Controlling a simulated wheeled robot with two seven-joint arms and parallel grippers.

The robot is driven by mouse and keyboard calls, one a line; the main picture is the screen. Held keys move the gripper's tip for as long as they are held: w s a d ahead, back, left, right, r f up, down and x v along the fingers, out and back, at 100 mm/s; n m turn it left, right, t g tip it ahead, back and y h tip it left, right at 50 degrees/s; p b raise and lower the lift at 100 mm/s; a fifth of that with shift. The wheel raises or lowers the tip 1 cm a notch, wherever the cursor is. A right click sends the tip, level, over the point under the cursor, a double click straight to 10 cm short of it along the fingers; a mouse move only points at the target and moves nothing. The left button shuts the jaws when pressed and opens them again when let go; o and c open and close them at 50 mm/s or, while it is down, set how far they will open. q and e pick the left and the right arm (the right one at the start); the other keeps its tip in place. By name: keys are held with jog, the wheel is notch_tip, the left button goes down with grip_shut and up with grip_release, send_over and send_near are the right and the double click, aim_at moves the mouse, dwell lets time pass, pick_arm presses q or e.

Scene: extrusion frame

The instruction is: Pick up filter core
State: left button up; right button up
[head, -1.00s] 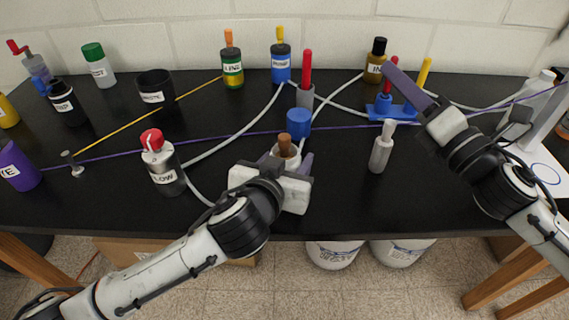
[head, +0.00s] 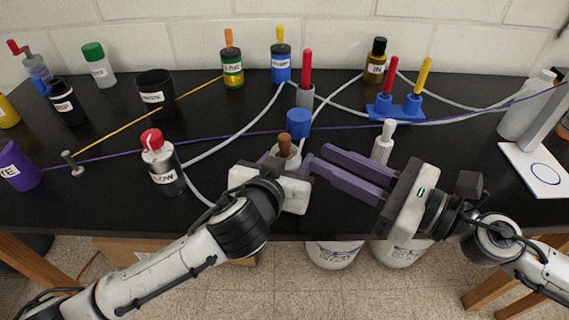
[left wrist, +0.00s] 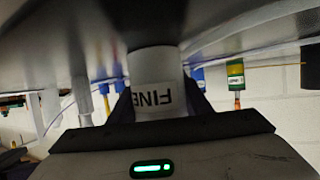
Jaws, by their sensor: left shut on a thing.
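A brown core (head: 284,144) stands upright in the mouth of a white container (head: 286,157) near the table's front middle. My left gripper (head: 285,161) is shut on this container, one finger on each side. In the left wrist view, the container (left wrist: 157,85) carries a label reading "FINE", and the core is not visible there. My right gripper (head: 318,157) is open, its two purple fingers pointing left and lying just right of the container. Its fingertips are close to the container but appear apart from the core. Nothing shows between them.
A blue cylinder (head: 298,122) stands right behind the container. A blue stand (head: 395,109) with red and yellow handles is farther back. A red-capped bottle (head: 163,165) is left. Hoses cross the black table.

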aim_at(284, 139)
jog(key=x, duration=0.7)
jog(key=shift+w+a, duration=0.25)
jog(key=shift+a, duration=0.05)
jog(key=shift+c, duration=0.4)
grip_shut()
